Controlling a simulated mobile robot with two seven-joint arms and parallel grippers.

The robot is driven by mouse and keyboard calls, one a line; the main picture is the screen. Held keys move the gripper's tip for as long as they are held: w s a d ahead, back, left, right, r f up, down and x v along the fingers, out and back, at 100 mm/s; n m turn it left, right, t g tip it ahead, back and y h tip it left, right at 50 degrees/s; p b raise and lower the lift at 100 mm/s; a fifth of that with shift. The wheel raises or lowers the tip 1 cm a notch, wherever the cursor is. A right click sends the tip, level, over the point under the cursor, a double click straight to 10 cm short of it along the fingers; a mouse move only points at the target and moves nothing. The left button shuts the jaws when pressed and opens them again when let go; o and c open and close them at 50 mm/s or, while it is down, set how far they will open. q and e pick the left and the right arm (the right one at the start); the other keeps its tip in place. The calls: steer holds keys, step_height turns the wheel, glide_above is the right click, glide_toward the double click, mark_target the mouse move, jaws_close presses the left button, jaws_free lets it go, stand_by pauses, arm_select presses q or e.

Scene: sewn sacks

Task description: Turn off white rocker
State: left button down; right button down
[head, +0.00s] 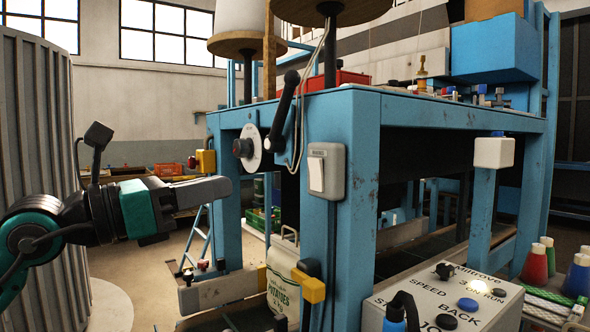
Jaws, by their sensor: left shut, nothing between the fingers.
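The white rocker (317,174) is a tall plate in a rounded grey switch box (328,171) on the front leg of the blue machine frame. A small label sits above it. I cannot tell which way the rocker is tipped. My left gripper (222,188) comes in from the left with its fingers together and empty. In the picture it is left of the rocker at a similar height, clearly apart from it, and points right. My right gripper is out of view.
A yellow box with a red button (191,162) is behind my gripper. A potato sack (283,278) and yellow block (309,285) are below. A control box (445,298) stands lower right.

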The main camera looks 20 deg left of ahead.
arm_select(q)
steer(key=p, duration=0.5)
glide_toward(312, 166)
steer(key=x, duration=0.5)
steer(key=shift+w+d+r, duration=0.1)
steer(key=shift+d+r, duration=0.1)
steer(key=shift+w+d, duration=0.4)
steer(key=shift+w, duration=0.2)
